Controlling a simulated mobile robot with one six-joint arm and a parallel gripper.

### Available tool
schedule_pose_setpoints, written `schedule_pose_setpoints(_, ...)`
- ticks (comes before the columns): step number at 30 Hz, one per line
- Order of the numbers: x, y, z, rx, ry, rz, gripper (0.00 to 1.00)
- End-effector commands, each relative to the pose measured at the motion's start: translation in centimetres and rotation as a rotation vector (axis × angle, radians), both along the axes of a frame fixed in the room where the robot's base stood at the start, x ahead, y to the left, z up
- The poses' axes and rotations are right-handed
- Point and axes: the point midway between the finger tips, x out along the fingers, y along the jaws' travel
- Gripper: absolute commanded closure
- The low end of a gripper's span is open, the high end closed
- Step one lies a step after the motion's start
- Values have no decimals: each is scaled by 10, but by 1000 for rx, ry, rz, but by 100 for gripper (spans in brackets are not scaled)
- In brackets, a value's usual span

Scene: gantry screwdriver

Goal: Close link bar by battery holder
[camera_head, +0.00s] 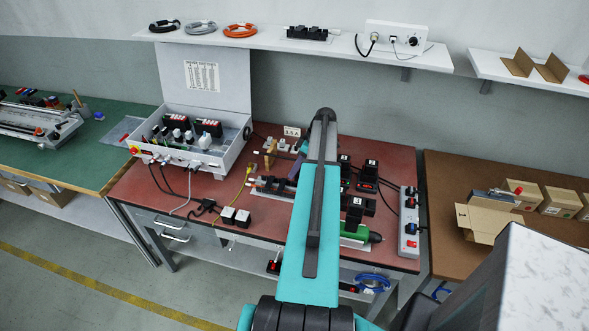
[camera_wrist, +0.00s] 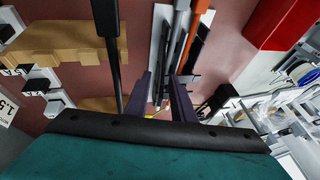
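My gripper (camera_wrist: 163,88) shows in the wrist view as two dark purple fingers with a gap between them. I see nothing clearly held in the gap. Beyond the fingertips lies a pale plate (camera_wrist: 158,38) with grey, orange and black bars (camera_wrist: 188,38) running along it; I cannot tell whether a fingertip touches one. In the head view the gripper is mostly hidden behind my arm, above the red bench. A low black and grey fixture (camera_head: 270,187) lies just left of my arm. I cannot identify the link bar or the battery holder with certainty.
Black battery-like blocks (camera_head: 368,172) stand right of my arm, with a green tool (camera_head: 355,234) and a power strip (camera_head: 409,222). An open grey control box (camera_head: 190,140) stands at the bench's left. In the wrist view, a wooden block (camera_wrist: 62,42) and a red box (camera_wrist: 284,22) flank the gripper.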

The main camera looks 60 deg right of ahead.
Motion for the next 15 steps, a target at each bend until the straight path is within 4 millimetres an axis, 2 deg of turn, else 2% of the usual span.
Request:
schedule_pose_setpoints(11,2,2,-4,0,0,1,77)
schedule_pose_setpoints(15,2,2,-4,1,0,1,98)
